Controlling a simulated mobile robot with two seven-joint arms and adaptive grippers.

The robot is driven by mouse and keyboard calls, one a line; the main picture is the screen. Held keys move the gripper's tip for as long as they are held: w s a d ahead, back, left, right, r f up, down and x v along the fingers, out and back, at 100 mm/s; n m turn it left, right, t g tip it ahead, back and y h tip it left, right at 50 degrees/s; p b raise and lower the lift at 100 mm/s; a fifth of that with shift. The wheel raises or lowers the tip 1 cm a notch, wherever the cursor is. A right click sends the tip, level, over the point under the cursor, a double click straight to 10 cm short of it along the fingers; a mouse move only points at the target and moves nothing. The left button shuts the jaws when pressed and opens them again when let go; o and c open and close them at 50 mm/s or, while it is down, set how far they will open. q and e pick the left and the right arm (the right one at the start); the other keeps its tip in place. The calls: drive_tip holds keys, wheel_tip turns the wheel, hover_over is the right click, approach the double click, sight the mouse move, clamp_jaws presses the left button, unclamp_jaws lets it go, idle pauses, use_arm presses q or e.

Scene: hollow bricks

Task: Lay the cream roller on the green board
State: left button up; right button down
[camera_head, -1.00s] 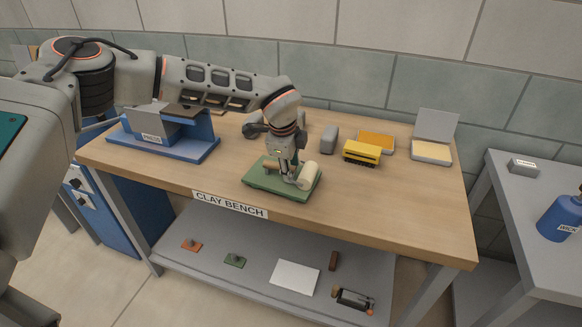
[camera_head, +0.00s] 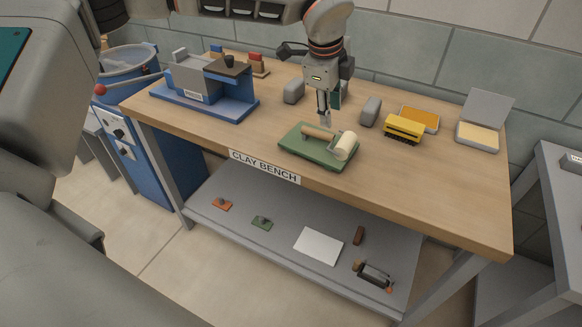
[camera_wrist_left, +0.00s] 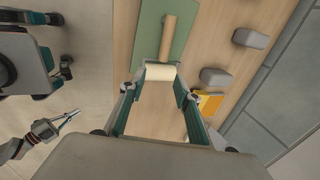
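The cream roller (camera_head: 346,146) lies on its side at the right end of the green board (camera_head: 325,162) on the bench. A brown wooden rod (camera_head: 318,133) runs from beside it across the board; I cannot tell if they are joined. My left gripper (camera_head: 325,118) is open and empty, above and behind the board. In the left wrist view, the cream roller (camera_wrist_left: 160,72) shows just past the parted fingertips of that gripper (camera_wrist_left: 160,85). My right gripper (camera_wrist_left: 68,121) shows only at the left of the wrist view, low and far off; its opening is unclear.
A blue press (camera_head: 205,100) stands on the bench's left. Grey blocks (camera_head: 370,110) stand behind the board, and a yellow brick-like thing (camera_head: 403,129) and an open box (camera_head: 478,136) are to its right. The bench's front right is clear. Several small things lie on the lower shelf (camera_head: 280,210).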

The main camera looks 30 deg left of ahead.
use_arm(q)
drive_tip(key=s+d+f+m+g+h, duration=0.3)
drive_tip(key=s+d+f+h, duration=0.15)
drive_tip(key=s+d, duration=0.5)
drive_tip(key=s+d+f+m+g+h, duration=0.25)
drive_tip(key=s+d+f, duration=0.3)
drive_tip(key=d, duration=0.75)
drive_tip(key=s+d+r+h, duration=0.7)
drive_tip(key=d+r+h, duration=0.3)
drive_tip(key=d+h, duration=0.2)
drive_tip(key=w+a+f+n+t, duration=0.3)
drive_tip(key=w+a+n+t, duration=0.4)
drive_tip(key=n+t, duration=0.45)
drive_tip(key=w+a+f+n+t+y, duration=0.2)
drive_tip(key=a+f+n+t+y, duration=0.35)
drive_tip(key=a+f+y, duration=0.5)
drive_tip(key=s+a+f+n+g+y, duration=0.1)
drive_tip(key=s+a+f+y, duration=0.1)
drive_tip(key=s+a+f, duration=0.3)
drive_tip(key=s+a+f+g+y, duration=0.1)
drive_tip(key=s+a+f, duration=0.4)
drive_tip(key=f, duration=0.6)
drive_tip(key=s+a+f+n+g+y, duration=0.1)
drive_tip(key=s+a+f+g+y, duration=0.1)
drive_tip(key=s+a+f, duration=0.3)
drive_tip(key=a+f+y, duration=0.1)
drive_tip(key=a+f, duration=0.2)
drive_tip(key=shift+s+f+n, duration=0.15)
drive_tip(key=shift+f+n, duration=0.15)
drive_tip(key=shift+n, duration=0.05)
